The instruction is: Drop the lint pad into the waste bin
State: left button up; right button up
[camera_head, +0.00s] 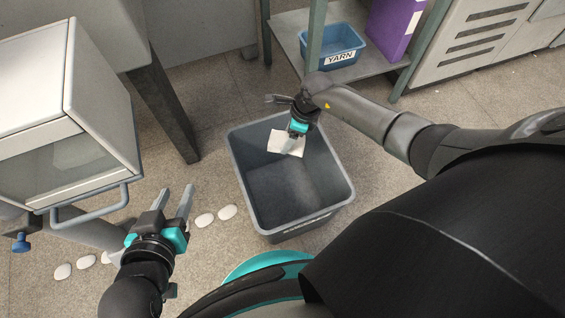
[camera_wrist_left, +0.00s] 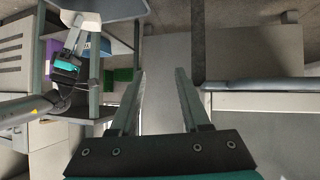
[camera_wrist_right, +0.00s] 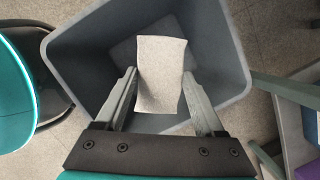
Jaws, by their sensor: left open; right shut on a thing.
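The pale, flat lint pad (camera_head: 279,146) is held by my right gripper (camera_head: 290,140) over the grey waste bin (camera_head: 241,163). In the right wrist view the pad (camera_wrist_right: 161,75) sits between the fingers, with the bin (camera_wrist_right: 235,75) around and below it. The bin's visible floor looks empty. My left gripper (camera_head: 180,205) is open and empty, to the left of the bin. Its two fingers stand apart with nothing between them in the left wrist view (camera_wrist_left: 160,78).
A blue YARN tote (camera_head: 343,58) and a purple binder (camera_head: 396,22) stand on a low shelf behind the bin. A white cabinet (camera_head: 60,110) with a handle is at the left. Several white ovals (camera_head: 205,220) lie on the floor left of the bin.

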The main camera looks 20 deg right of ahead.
jog(key=shift+f+b, duration=0.75)
jog(key=shift+f, duration=0.15)
jog(key=shift+f+b, duration=0.4)
pick_arm(q)
jog(key=shift+s+d+r+n+t+h, duration=0.15)
jog(key=shift+d+r+t+h, duration=0.5)
jog(key=shift+d+t, duration=0.45)
jog(key=shift+s+d+r+n+t+h, duration=0.15)
jog(key=shift+d+r+t+h, duration=0.3)
jog(key=shift+d+r+t, duration=0.65)
pick_arm(e)
jog(key=shift+f, duration=0.25)
pick_arm(q)
jog(key=shift+a+f+t, duration=0.3)
pick_arm(e)
jog(key=o, duration=1.3)
jog(key=shift+r, duration=0.1)
